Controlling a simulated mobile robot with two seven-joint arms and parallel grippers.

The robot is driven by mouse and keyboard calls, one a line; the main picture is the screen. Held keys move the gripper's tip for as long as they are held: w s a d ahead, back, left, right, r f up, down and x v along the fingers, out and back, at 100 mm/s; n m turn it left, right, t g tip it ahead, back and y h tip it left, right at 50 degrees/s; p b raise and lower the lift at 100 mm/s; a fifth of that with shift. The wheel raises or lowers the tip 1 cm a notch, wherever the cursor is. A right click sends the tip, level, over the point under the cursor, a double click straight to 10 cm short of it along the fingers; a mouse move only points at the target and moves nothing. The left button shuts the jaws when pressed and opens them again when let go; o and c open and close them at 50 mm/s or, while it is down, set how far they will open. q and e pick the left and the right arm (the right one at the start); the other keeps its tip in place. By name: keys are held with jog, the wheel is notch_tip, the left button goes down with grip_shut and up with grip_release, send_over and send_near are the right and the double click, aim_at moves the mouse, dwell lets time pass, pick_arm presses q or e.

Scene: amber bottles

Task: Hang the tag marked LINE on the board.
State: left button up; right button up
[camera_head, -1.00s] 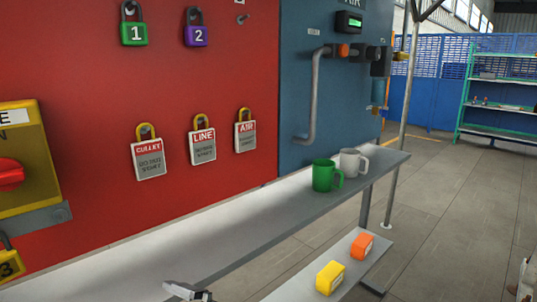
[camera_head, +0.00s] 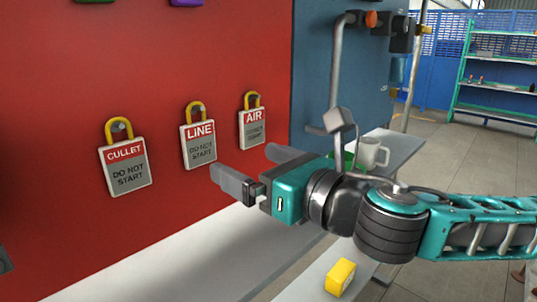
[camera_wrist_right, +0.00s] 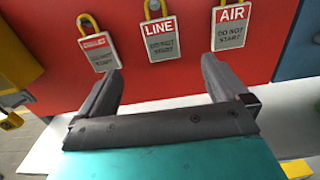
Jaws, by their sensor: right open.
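The LINE tag (camera_head: 199,145), white with a red header and a yellow loop, hangs by its loop from a peg on the red board (camera_head: 60,70). It also shows in the right wrist view (camera_wrist_right: 163,42), between the CULLET tag (camera_wrist_right: 99,50) and the AIR tag (camera_wrist_right: 230,30). My right gripper (camera_head: 243,160) is open and empty, its fingers pointing at the board just below and right of the LINE tag. In the right wrist view the tag appears just beyond the fingertips (camera_wrist_right: 162,68), apart from them. My left gripper is not in view.
A grey shelf (camera_head: 240,250) runs along the board's foot. A green mug (camera_head: 349,161), partly hidden by my gripper, and a white mug (camera_head: 372,153) stand on it. A yellow block (camera_head: 340,277) lies lower down. The blue panel (camera_head: 310,70) has a pipe (camera_head: 336,60).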

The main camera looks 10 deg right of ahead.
aim_at(200, 132)
jog(key=x, duration=1.2)
jog(key=shift+w+a+r+p, duration=0.1)
jog(key=shift+w+p, duration=0.2)
jog(key=shift+c, duration=0.5)
jog(key=c, duration=1)
jog(key=shift+r, duration=0.15)
jog(key=shift+r+p, duration=0.4)
jog(key=shift+p, duration=0.45)
